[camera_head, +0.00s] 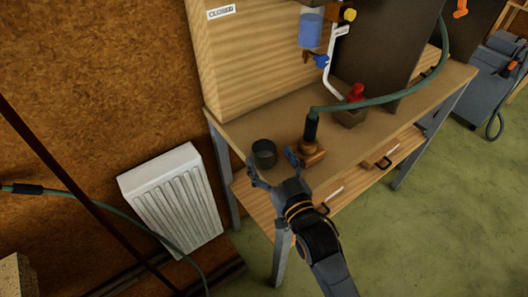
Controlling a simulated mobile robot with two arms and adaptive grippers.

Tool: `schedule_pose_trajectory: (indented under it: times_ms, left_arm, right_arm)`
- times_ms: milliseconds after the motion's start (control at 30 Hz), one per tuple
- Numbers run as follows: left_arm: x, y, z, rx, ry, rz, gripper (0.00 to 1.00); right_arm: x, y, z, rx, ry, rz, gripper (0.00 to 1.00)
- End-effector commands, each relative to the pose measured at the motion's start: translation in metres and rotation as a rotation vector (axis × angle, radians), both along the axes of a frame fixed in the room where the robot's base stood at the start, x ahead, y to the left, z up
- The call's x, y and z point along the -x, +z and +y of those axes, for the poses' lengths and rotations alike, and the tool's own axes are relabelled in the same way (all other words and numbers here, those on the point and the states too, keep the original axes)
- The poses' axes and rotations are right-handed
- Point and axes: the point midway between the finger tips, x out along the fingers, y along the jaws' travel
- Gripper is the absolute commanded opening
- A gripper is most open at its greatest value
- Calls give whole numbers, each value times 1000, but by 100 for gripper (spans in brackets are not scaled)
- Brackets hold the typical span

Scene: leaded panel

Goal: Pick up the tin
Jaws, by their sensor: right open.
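The tin (264,151) is a small dark grey, open-topped cylinder. It stands upright on the wooden workbench (237,128), near its left front corner. My right gripper (271,161) reaches in from the lower right with its fingers spread open. One fingertip shows at the tin's lower left and the other to its right. The gripper covers part of the view just below the tin. I cannot tell whether either finger touches it. My left gripper is not in view.
Just right of the gripper stands a brown block with a dark handle (312,145) and a green hose (385,100). A red-topped item (354,100) and a blue container (311,30) are farther back. A white radiator (172,198) stands left of the bench.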

Motion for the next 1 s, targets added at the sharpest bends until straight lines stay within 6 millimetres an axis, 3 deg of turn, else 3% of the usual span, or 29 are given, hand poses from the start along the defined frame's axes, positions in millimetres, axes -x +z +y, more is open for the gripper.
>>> schedule_pose_trajectory:
  times_ms: [133, 367, 400, 600, 700, 1000]
  left_arm:
    - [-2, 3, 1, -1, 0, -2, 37]
    - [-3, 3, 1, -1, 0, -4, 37]
    - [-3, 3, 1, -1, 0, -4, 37]
    - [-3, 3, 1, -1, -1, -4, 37]
    - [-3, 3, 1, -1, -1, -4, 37]
    - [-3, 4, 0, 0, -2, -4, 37]
  right_arm:
    - [-15, 1, 6, 0, 1, 0, 82]
    - [-17, -1, 7, 0, 1, 0, 82]
    - [-17, -1, 7, 0, 1, 0, 80]
    - [-16, -1, 7, 0, 1, 0, 39]
    - [-16, -1, 7, 0, 1, 0, 24]
    - [-16, 1, 7, 0, 1, 0, 23]
